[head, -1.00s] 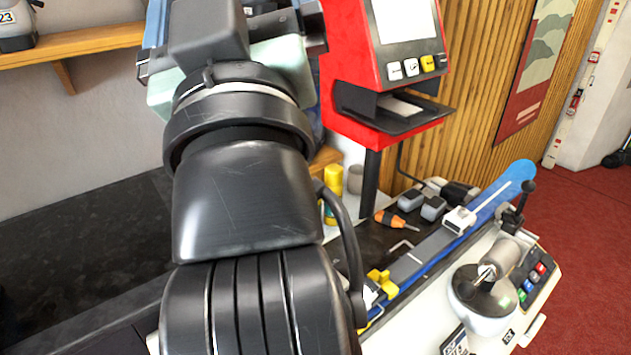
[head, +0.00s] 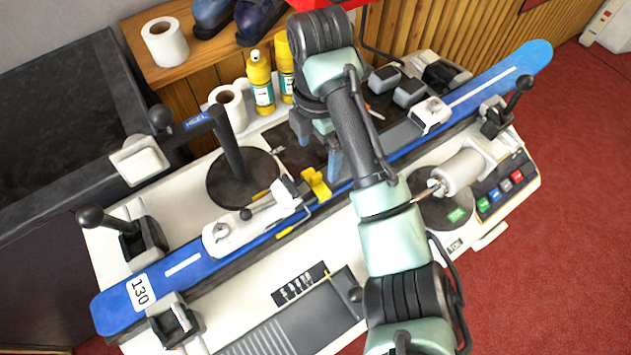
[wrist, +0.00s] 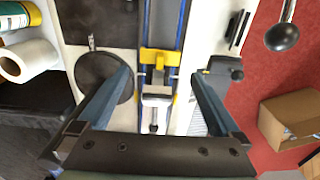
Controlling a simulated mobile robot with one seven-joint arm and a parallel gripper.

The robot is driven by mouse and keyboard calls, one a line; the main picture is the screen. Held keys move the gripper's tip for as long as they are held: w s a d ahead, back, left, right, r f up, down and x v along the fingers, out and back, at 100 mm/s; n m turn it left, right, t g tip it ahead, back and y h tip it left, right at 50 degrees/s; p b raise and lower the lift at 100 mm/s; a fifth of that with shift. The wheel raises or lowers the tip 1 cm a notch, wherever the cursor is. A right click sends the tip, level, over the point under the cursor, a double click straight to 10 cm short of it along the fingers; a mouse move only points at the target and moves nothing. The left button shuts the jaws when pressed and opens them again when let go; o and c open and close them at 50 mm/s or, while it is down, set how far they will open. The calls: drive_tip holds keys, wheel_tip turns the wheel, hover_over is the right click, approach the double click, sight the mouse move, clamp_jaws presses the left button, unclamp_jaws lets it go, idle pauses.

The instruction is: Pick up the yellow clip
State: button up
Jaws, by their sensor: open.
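The yellow clip (head: 316,184) sits at the blue ski (head: 400,150) on the bench, next to a white binding piece (head: 285,192). In the wrist view the yellow clip (wrist: 160,57) spans the ski's width, between my two fingers as pictured. My gripper (head: 320,155) is open and empty, pointing down just behind the clip in the head view. In the wrist view my gripper (wrist: 163,76) has its fingers spread wide on either side of the clip and binding. I cannot tell the exact height gap.
A round dark pedestal with a post (head: 243,180) stands left of the clip. Yellow bottles (head: 261,85) and a paper roll (head: 230,105) stand behind. A grey motor-like cylinder (head: 462,172) and lever clamps (head: 500,118) are to the right. A cardboard box (wrist: 292,118) sits on the red floor.

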sight(316, 175)
wheel_tip(316, 175, down, 4)
drive_tip(key=shift+b, duration=0.8)
drive_tip(key=f, duration=0.5)
drive_tip(key=shift+s+a, duration=0.15)
drive_tip(key=shift+s, duration=0.05)
drive_tip(key=shift+r, duration=0.1)
drive_tip(key=shift+c, duration=0.2)
drive_tip(key=c, duration=1)
wheel_tip(316, 175, up, 10)
drive_tip(key=p, duration=0.3)
drive_tip(key=shift+f+p, duration=0.25)
drive_tip(key=shift+p, duration=0.1)
drive_tip(key=shift+r+p, duration=3.25)
